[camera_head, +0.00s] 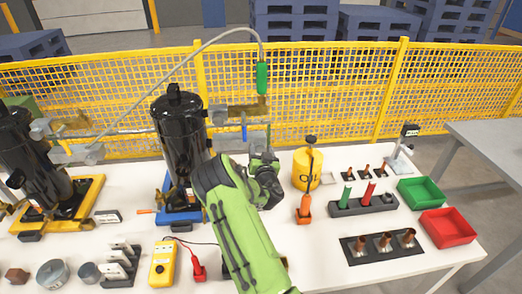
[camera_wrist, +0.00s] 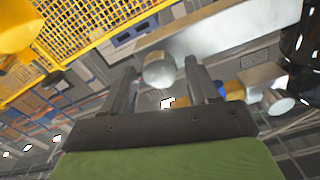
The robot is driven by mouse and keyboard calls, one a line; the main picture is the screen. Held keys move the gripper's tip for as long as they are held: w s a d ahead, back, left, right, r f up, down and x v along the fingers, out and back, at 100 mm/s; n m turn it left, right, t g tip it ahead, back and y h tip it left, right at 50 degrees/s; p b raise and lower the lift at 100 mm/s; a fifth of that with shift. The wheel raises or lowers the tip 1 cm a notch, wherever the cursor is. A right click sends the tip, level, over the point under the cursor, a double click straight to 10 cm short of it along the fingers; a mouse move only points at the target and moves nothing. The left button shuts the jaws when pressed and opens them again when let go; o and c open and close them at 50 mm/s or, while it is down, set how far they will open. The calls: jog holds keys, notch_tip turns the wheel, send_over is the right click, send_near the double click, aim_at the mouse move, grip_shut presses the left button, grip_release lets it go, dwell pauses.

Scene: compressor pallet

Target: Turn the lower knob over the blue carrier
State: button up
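The blue carrier (camera_head: 180,215) stands on the white table and holds a black cylinder (camera_head: 178,125). My gripper (camera_head: 263,147) is right of the cylinder, below the brass pipe fittings. In the wrist view my gripper (camera_wrist: 160,75) is open. A round silver knob (camera_wrist: 158,70) shows between its fingertips, with a gap on each side; whether the fingers surround it or stop short is unclear. A second silver knob (camera_wrist: 278,102) is farther right, outside the fingers. The frames do not settle which is the lower knob. Both knobs are hard to make out in the head view.
A blue lever (camera_head: 244,132) and green fitting (camera_head: 262,77) with a grey hose are close above my gripper. A yellow oil can (camera_head: 307,170) stands just right. Behind is a yellow mesh fence (camera_head: 340,95). Green (camera_head: 420,192) and red (camera_head: 448,228) bins are at right.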

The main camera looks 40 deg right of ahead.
jog(key=c, duration=0.9)
